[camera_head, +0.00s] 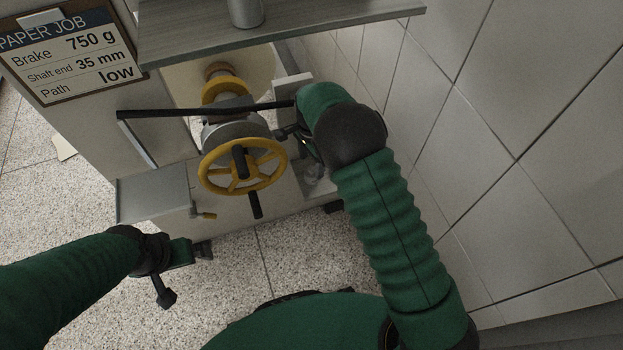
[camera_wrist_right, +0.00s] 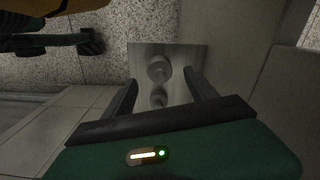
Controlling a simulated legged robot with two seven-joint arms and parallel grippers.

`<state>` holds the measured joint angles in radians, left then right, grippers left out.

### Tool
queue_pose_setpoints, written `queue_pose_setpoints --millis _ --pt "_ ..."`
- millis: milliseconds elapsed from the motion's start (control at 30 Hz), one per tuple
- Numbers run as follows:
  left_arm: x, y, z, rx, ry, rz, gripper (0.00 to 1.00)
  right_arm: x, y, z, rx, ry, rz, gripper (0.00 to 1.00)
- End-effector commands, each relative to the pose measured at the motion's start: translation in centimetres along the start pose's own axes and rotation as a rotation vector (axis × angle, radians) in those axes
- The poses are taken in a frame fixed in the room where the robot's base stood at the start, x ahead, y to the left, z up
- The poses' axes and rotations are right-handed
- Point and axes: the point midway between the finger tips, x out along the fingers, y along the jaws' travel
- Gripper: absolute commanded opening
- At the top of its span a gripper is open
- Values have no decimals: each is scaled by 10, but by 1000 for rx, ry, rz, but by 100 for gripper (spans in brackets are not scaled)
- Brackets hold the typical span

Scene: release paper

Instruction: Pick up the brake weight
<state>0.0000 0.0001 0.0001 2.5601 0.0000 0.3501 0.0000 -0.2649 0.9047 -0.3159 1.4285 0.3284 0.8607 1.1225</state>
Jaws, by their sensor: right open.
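Two grey, round metal weights stand on a small pale ledge (camera_wrist_right: 190,52) in the right wrist view: one farther weight (camera_wrist_right: 158,69) and one nearer weight (camera_wrist_right: 159,97). I cannot tell which is the brake weight. In the head view a weight (camera_head: 315,173) shows partly behind my right gripper (camera_head: 301,138). In the wrist view the right gripper (camera_wrist_right: 161,77) is open, its fingers on either side of the weights, with nothing clearly held. My left gripper (camera_head: 187,273) is open and empty, low at the left over the floor.
A yellow handwheel (camera_head: 243,167) with dark handles stands left of my right gripper. A dark bar (camera_head: 205,112) crosses above it. A grey top shelf (camera_head: 330,22) overhangs the machine. A job card (camera_head: 68,55) reads brake 750 g. A tiled wall (camera_head: 500,150) bounds the right side.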

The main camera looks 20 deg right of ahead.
Motion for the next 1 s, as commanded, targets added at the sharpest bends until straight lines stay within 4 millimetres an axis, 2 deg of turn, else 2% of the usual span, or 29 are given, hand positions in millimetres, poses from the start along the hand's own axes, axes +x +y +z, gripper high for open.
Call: queue_pose_setpoints --millis 167,400,633,1000 --pt "9 0 2 0 0 0 100 18 0 0 0 1 -1 66" --pt "29 0 7 0 0 0 100 62 0 -1 0 1 0 66" --pt "27 0 6 0 0 0 100 63 0 -1 0 1 -2 66" --pt "27 0 6 0 0 0 100 63 0 0 0 1 -1 19"
